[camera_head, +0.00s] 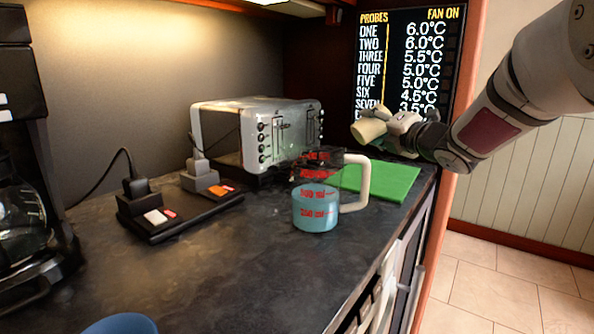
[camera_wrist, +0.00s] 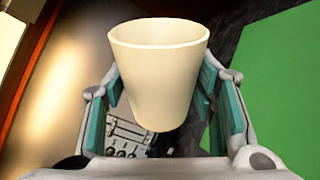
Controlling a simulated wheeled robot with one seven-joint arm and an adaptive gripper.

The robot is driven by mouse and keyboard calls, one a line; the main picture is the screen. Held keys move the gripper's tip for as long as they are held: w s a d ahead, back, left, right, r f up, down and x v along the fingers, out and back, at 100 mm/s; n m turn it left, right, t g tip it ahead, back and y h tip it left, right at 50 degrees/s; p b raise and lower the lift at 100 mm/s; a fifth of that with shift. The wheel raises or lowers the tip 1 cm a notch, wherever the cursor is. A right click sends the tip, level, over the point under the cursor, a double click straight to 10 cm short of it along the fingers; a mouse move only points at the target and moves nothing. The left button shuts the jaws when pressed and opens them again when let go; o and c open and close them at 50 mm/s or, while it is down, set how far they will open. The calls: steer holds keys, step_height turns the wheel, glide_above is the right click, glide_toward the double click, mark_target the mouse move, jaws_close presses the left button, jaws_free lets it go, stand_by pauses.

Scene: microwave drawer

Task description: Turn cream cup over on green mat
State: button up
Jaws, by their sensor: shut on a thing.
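The cream cup (camera_head: 369,130) is held in the air above the counter, near the far end of the green mat (camera_head: 388,182), and looks tipped onto its side. In the wrist view the cup (camera_wrist: 158,80) sits between the two teal-padded fingers, its wide rim at the top of the picture and its narrower base lower down. My gripper (camera_head: 390,121) is shut on the cup, with a finger on each side. The green mat also shows at the right of the wrist view (camera_wrist: 283,75). It lies flat and its visible part is bare.
A measuring jug (camera_head: 316,207) with blue liquid stands in front of the mat, its handle towards it. A silver toaster (camera_head: 255,135) stands behind to the left. A power strip (camera_head: 180,215) and coffee maker (camera_head: 25,200) are further left. A temperature display (camera_head: 410,60) rises behind.

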steer(key=m+p, duration=0.2)
steer(key=m, duration=0.3)
steer(key=shift+m, duration=0.4)
steer(key=m+p, duration=0.1)
steer(key=m, duration=0.5)
steer(key=shift+t+p, duration=0.3)
steer(key=shift+p, duration=0.05)
steer(key=m+p, duration=0.2)
steer(key=m, duration=0.4)
steer(key=shift+t, duration=0.3)
steer(key=shift+m, duration=0.3)
